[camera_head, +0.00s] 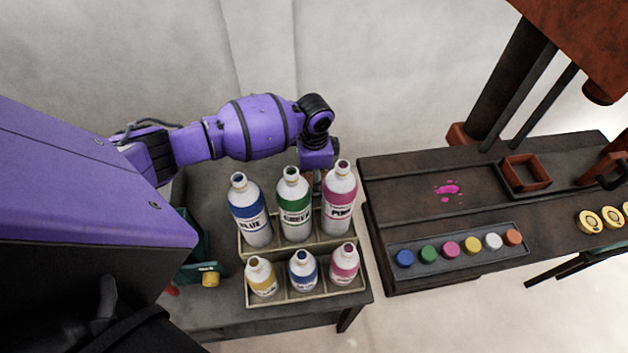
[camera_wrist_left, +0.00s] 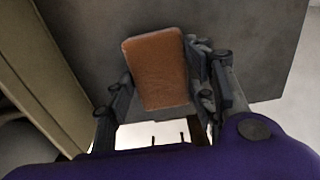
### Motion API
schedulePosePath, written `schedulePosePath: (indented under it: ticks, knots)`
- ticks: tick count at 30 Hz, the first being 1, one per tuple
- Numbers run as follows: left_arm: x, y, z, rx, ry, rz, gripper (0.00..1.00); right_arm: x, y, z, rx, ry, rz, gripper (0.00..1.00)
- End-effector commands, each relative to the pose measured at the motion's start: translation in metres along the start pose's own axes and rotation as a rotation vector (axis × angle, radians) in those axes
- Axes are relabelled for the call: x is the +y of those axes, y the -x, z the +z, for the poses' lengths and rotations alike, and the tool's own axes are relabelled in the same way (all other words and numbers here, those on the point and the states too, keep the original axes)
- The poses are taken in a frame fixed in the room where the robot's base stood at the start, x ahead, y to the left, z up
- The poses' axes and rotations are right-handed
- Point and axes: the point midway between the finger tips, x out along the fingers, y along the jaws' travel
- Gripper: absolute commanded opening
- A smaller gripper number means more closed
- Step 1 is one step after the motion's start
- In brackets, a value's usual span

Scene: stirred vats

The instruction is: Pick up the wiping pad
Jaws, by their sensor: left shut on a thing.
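The wiping pad (camera_wrist_left: 158,72) is an orange-brown block with rounded corners in the left wrist view. My left gripper (camera_wrist_left: 160,85) is shut on it, with one finger along each side. A grey surface lies behind the pad, and I cannot tell whether the pad touches it. In the head view my purple left arm comes in from the left and its wrist hangs behind the bottles. There the bottles hide the left gripper's fingers and the pad. My right gripper is not in view.
A bottle rack (camera_head: 300,294) with several labelled bottles stands on the grey side table (camera_head: 225,318), close to my left wrist. The dark bench (camera_head: 405,185) at right carries a pink splatter (camera_head: 448,189), a tray of coloured caps (camera_head: 400,247) and a square reddish frame (camera_head: 527,174).

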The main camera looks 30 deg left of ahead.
Motion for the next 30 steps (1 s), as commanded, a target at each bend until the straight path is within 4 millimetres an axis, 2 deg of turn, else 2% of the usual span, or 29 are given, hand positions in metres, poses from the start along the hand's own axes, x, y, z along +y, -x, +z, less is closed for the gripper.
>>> schedulePosePath:
  ticks: [8,13,21,24,30]
  knots:
    - [-0.001,0.011,0.000,0.001,0.000,-0.002,0.28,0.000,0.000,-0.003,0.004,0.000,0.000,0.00]
    - [0.000,0.037,-0.002,0.004,-0.002,-0.003,0.28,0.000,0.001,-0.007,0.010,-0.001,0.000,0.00]
    - [0.032,0.097,-0.045,0.006,-0.005,-0.004,0.28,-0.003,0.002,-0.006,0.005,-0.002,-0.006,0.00]
    - [0.050,0.104,-0.067,0.004,-0.006,0.002,0.28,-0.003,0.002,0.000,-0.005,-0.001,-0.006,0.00]
    - [0.073,0.121,-0.097,0.003,-0.003,0.001,0.28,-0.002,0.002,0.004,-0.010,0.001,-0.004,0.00]
